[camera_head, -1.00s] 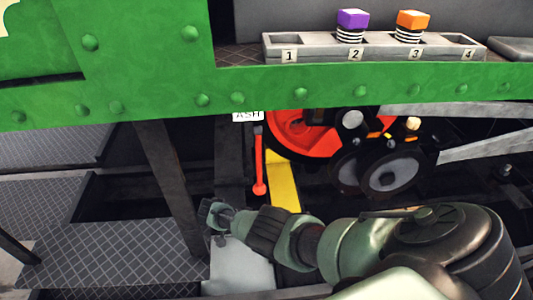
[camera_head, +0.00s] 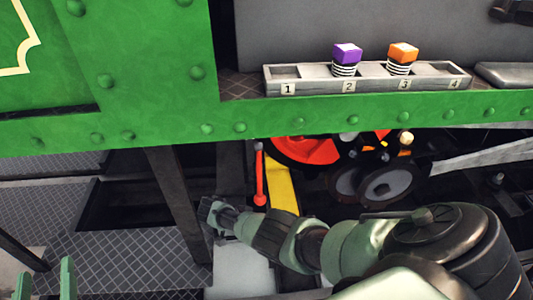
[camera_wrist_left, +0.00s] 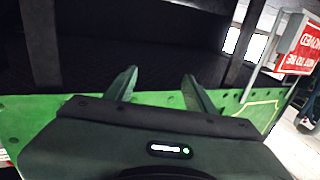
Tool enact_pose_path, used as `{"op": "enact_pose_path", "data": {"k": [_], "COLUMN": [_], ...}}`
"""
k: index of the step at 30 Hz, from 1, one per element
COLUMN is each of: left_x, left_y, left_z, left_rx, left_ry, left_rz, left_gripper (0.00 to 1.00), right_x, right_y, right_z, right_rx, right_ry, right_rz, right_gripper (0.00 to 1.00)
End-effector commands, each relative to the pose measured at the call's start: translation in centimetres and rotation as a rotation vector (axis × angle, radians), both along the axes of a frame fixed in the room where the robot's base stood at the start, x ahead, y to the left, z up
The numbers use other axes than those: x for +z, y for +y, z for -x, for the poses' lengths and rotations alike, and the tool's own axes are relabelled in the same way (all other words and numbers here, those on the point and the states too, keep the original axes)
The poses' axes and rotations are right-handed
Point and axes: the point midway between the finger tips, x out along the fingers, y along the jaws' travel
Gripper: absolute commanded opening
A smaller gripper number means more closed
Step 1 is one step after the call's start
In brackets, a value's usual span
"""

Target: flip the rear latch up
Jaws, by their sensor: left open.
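No part that I can surely call the rear latch shows in either view. A red lever (camera_head: 259,175) hangs with its knob down, below the green beam (camera_head: 300,117) in the head view. My left gripper (camera_head: 45,282) shows at the bottom left corner as two green fingers, spread and empty. In the left wrist view its fingers (camera_wrist_left: 160,88) stand apart with nothing between them, before a dark space and a green panel. My right gripper (camera_head: 216,213) is at the end of the arm from the right, below and left of the lever; its jaws are too unclear to read.
A numbered tray (camera_head: 375,80) on the ledge holds a purple-topped block (camera_head: 347,52) at 2 and an orange-topped block (camera_head: 403,50) at 3. A dark post (camera_head: 178,205) stands left of my right gripper. A red sign (camera_wrist_left: 298,52) shows in the left wrist view.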

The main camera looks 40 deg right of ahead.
Motion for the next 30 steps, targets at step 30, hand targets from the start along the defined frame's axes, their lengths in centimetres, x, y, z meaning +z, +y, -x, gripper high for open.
{"op": "enact_pose_path", "data": {"k": [30], "left_x": [-16.2], "left_y": [6.0], "left_z": [13.9], "left_rx": [0.072], "left_ry": [1.086], "left_rz": [-0.249], "left_gripper": [0.55], "right_x": [5.9], "right_y": [-0.1], "right_z": [0.1], "right_rx": [-0.001], "right_ry": [0.001], "right_rz": [0.001], "right_gripper": [0.41]}}
